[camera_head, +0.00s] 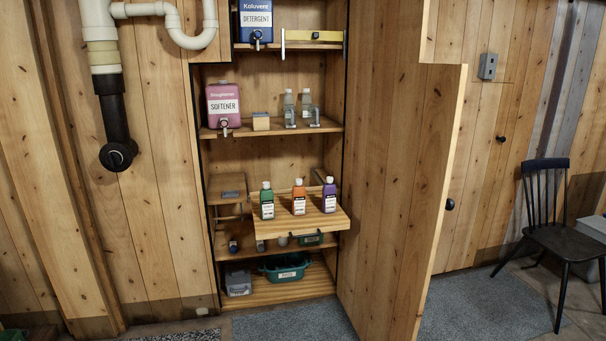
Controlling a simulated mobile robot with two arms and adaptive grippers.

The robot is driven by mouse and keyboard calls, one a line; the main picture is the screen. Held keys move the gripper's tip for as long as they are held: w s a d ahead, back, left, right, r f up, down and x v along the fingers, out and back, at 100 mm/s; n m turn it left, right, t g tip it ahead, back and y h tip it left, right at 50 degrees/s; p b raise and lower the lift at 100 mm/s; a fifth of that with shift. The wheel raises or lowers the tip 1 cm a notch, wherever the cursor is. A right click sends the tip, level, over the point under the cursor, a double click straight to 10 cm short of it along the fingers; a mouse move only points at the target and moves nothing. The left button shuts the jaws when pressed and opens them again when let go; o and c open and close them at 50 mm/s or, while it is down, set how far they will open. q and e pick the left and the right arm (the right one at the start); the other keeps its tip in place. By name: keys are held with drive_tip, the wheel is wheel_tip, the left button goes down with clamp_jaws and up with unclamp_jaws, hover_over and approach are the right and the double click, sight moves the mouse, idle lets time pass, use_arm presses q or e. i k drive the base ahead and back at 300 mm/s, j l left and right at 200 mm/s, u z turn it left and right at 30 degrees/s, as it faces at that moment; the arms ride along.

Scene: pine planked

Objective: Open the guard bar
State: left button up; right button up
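A horizontal bar (315,36), yellow along much of its length, crosses the right part of the upper shelf opening in the head view. It looks like the guard bar. A pale upright piece (283,44) stands at its left end, and its right end meets the cabinet's right side. The blue detergent container (255,18) sits left of the bar, not behind it. I cannot tell how the bar is hinged or latched. Neither of my grippers is in view.
The large wooden door (405,180) stands open on the right. A pulled-out tray (325,220) with three bottles juts forward below. A softener container (223,104) is on the middle shelf. White pipes (180,30) hang left; a dark chair (560,230) stands right.

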sight(337, 36)
drive_tip(key=i+j+z, duration=0.1)
drive_tip(key=i, duration=1.2)
drive_tip(key=i+j+u, duration=0.2)
drive_tip(key=i+j, duration=0.4)
drive_tip(key=i, duration=0.15)
